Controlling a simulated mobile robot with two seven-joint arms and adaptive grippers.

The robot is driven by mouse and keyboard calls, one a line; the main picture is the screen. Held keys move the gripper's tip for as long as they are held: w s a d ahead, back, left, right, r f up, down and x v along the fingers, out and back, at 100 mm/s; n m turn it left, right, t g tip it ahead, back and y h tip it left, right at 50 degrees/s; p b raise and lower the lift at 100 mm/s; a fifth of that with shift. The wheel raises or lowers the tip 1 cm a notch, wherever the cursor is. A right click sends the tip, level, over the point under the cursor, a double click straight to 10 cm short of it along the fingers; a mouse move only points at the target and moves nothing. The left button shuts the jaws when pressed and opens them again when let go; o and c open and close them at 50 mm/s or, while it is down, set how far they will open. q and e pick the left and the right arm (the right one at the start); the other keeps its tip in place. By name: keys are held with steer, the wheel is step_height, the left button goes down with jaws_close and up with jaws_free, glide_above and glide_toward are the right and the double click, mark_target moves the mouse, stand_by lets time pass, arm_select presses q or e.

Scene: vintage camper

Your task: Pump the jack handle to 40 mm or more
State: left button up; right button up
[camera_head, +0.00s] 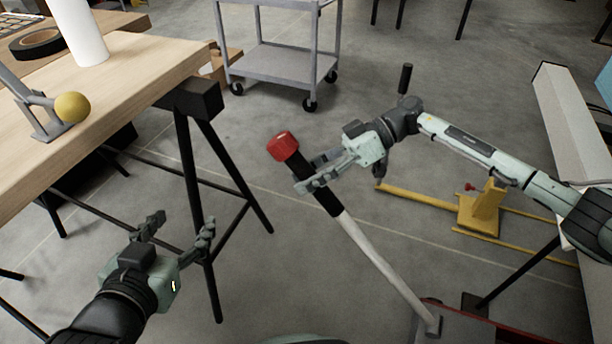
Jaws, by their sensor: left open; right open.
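The jack handle (378,262) is a long pale bar with a black grip and a red knob (283,146) at its upper end. It leans up and to the left from its pivot at the lower right. My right gripper (303,181) is open at the black grip, just below the red knob. Its fingers overlap the grip in the picture; I cannot tell whether they touch it. My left gripper (181,222) is open and empty at the lower left, well apart from the handle. The jack body (462,325) is partly cut off at the bottom edge.
A wooden workbench (150,62) on black legs stands at the left, with a black tape roll (40,43), a white cylinder (82,32) and a yellow-ball lever (72,107). A grey cart (275,57) stands at the back. A yellow stand (480,212) lies beyond the handle.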

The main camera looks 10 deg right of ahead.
steer(key=v, duration=1.2)
steer(key=shift+a, duration=0.1)
